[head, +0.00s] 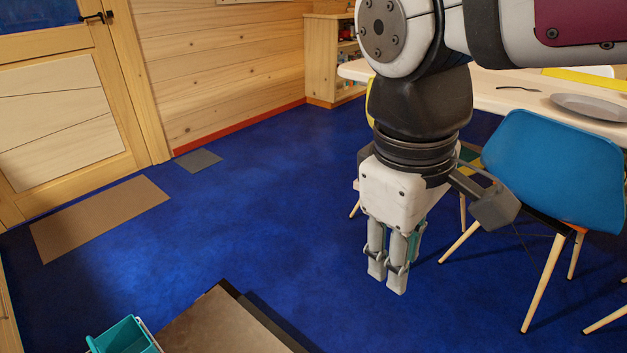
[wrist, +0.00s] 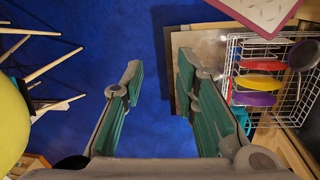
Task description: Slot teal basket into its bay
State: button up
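The teal basket (head: 125,338) is an open-topped box at the bottom left of the head view, cut off by the frame edge. A small teal part (wrist: 243,118) shows at the right of the wrist view beside a white wire rack (wrist: 292,112), probably the same basket. I cannot pick out its bay in either view. My gripper (head: 387,278) points down over bare blue floor, well right of the basket. In the wrist view my gripper (wrist: 158,80) has its fingers apart, with nothing between them.
A flat brown-grey panel (head: 225,325) lies between basket and gripper. The rack holds red, yellow and purple dishes (wrist: 262,65). A blue chair (head: 555,165) and a table (head: 490,95) with a plate (head: 592,107) stand right of my gripper.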

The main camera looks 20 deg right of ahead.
jog(key=s+f+m+y, duration=0.1)
jog(key=s+f+m, duration=0.2)
jog(key=s+m, duration=0.2)
jog(key=s, duration=0.3)
jog(key=shift+s+m+y, duration=0.2)
jog(key=shift+m+y, duration=0.1)
jog(key=shift+d, duration=0.1)
notch_tip(320, 180, up, 36)
jog(key=t+p, duration=0.3)
jog(key=p, duration=3.1)
jog(key=shift+d+r+t, duration=0.15)
jog(key=shift+r+t, duration=0.05)
jog(key=shift+t, duration=0.2)
jog(key=shift+w, duration=0.1)
